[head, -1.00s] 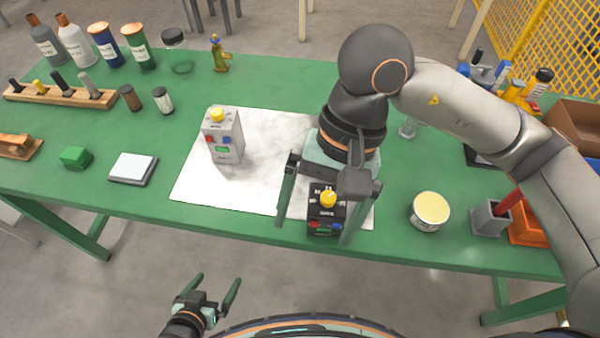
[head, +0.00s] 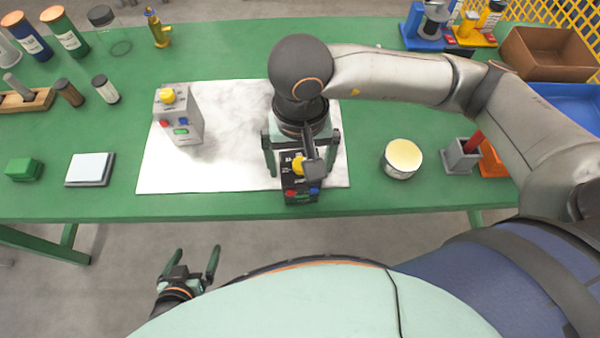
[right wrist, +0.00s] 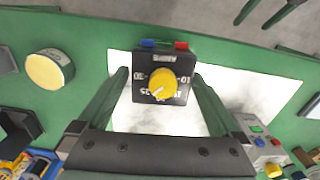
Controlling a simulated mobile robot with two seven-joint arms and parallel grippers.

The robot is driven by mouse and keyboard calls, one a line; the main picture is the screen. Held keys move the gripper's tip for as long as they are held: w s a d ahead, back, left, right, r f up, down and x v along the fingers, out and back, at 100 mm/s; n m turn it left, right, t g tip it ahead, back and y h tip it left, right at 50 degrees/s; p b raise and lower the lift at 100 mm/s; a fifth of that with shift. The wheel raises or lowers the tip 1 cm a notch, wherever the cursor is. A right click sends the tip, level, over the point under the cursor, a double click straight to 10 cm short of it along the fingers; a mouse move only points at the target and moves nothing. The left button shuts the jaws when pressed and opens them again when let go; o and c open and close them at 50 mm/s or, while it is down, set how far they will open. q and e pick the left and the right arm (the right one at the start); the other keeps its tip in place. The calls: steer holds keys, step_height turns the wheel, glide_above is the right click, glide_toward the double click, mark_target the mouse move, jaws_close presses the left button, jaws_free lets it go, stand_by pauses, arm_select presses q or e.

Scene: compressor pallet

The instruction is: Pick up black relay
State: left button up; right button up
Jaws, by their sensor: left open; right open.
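The black relay (head: 299,188), a dark box with a yellow knob and coloured buttons, stands on the front right of the white marbled mat (head: 233,172). It also shows in the right wrist view (right wrist: 147,84). My right gripper (head: 302,160) is over it from above and open, with one finger on each side of the relay. In the right wrist view gaps show between the fingers and the box. My left gripper (head: 191,262) is open and empty, below the table's front edge. A grey relay (head: 180,118) with a yellow knob stands on the mat's left part.
A round yellow-topped tin (head: 402,158) stands right of the mat. A white-topped pad (head: 91,169) and green block (head: 24,169) lie at left. The mat's middle is clear.

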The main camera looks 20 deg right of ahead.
step_height(320, 180, down, 3)
steer(key=shift+a+f, duration=0.1)
steer(key=shift+f, duration=0.05)
steer(key=shift+c, duration=0.2)
steer(key=c, duration=1.5)
steer(key=shift+r, duration=0.2)
